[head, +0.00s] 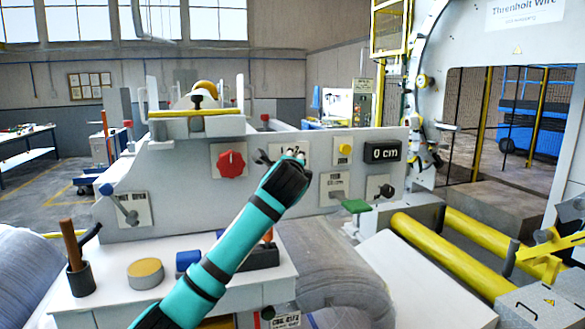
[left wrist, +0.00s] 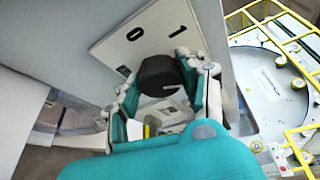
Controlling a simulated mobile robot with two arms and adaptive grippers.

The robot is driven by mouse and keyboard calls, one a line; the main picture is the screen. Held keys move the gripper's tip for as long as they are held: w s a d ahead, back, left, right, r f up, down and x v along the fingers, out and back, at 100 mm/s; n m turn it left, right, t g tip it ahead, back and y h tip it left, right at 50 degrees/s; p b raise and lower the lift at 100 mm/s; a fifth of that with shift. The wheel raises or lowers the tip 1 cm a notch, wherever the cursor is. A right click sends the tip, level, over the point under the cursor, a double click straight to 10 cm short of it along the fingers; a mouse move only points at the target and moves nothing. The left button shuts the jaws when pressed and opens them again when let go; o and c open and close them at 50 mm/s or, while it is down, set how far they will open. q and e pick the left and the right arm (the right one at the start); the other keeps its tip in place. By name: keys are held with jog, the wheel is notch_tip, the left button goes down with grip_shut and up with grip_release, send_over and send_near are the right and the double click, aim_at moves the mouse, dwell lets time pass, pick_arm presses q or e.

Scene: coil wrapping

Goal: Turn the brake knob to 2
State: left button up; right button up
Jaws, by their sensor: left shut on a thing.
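The brake knob (left wrist: 160,72) is a dark round knob on a white plate (left wrist: 140,38) in the left wrist view. The plate carries the marks 0 and 1 near the knob; I see no 2 there. My left gripper (left wrist: 162,82) has its fingers on both sides of the knob and is shut on it. In the head view my left gripper (head: 282,158) reaches the front of the grey machine panel (head: 290,185) and covers most of the plate and knob. Which mark the knob points to cannot be told. My right gripper is not in view.
On the panel are a red knob (head: 231,163), a yellow button (head: 345,149), a "0 cm" display (head: 384,152) and a lever (head: 122,205). A yellow-topped round tin (head: 145,273) and a dark cup (head: 80,279) stand on the white surface below. Yellow rollers (head: 440,255) lie right.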

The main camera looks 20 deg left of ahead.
pick_arm(q)
jog(key=shift+m, duration=0.4)
jog(key=o, duration=1.2)
jog(key=shift+c, duration=0.2)
jog(key=v, duration=1.1)
jog(key=shift+s+d+r, duration=0.2)
jog(key=shift+s+d, duration=0.05)
jog(key=shift+s, duration=0.1)
